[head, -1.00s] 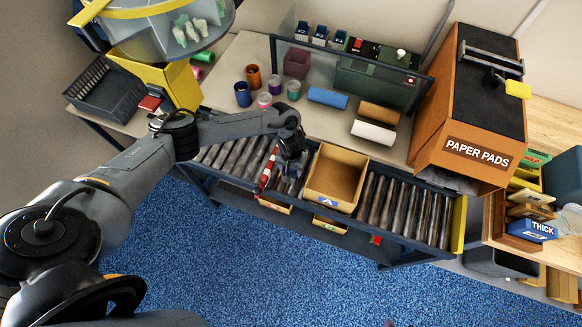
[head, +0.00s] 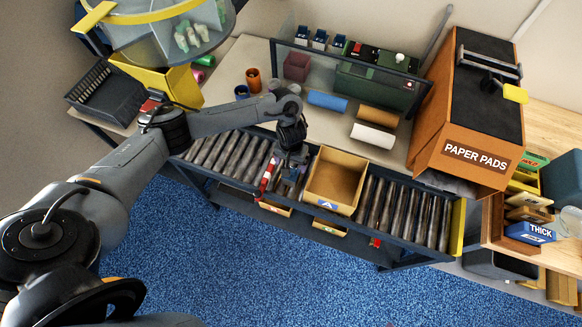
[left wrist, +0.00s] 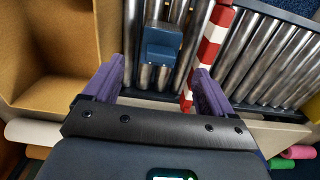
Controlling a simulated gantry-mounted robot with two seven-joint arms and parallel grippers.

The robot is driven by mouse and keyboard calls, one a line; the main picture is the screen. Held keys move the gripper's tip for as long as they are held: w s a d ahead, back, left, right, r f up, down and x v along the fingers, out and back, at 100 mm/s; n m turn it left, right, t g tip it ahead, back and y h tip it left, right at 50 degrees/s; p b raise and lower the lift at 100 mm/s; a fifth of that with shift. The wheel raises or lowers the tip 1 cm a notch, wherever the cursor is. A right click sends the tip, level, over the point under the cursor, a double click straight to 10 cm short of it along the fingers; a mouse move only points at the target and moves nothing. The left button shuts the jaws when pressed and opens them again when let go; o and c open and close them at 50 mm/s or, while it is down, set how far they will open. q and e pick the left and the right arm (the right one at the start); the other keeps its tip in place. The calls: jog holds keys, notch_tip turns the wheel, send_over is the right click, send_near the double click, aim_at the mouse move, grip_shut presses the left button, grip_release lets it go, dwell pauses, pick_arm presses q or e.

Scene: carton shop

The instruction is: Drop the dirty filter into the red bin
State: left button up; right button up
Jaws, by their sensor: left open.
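My left gripper (head: 289,182) is open and points down over the roller conveyor, just left of the open tan carton. In the left wrist view its two purple fingers (left wrist: 160,72) are apart, with a small blue block (left wrist: 162,43) on the rollers seen between them; I cannot tell what the block is. A dark red open box (head: 297,66) stands at the back of the table, behind the clear screen; it is the only red bin-like thing I see. I cannot make out a thing that is clearly a dirty filter. The right gripper is not in view.
The tan carton (head: 335,180) sits on the conveyor (head: 228,152). A red-and-white striped bar (head: 266,175) is close to my left gripper. The clear screen (head: 345,75) crosses the table. Blue (head: 327,101), brown and white rolls lie behind the carton. The orange paper-pads box (head: 460,150) stands right.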

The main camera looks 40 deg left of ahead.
pick_arm(q)
notch_tip(320, 180, up, 5)
jog(key=p, duration=0.2)
jog(key=s+d+f+m+t+h, duration=0.1)
jog(key=d+m, duration=0.2)
jog(key=d, duration=0.5)
jog(key=s+d+f+m+t+h, duration=0.1)
jog(key=d+m+t+h, duration=0.1)
jog(key=d, duration=0.6)
jog(key=s+d+r+m+t+h, duration=0.1)
jog(key=s+d+r, duration=0.1)
jog(key=d, duration=0.2)
jog(key=s+d+r+m+t, duration=0.1)
jog(key=s+d+r+t, duration=0.1)
jog(key=d+r, duration=0.15)
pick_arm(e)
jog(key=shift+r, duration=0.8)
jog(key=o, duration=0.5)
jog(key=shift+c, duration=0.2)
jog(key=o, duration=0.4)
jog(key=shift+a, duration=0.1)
pick_arm(q)
jog(key=s+a+r+n+g+y, duration=0.1)
jog(key=s+a+r+g+y, duration=0.1)
jog(key=s+a, duration=1.3)
jog(key=shift+a+r+y, duration=0.45)
jog(key=shift+r+y, duration=0.2)
jog(key=shift+y, duration=0.25)
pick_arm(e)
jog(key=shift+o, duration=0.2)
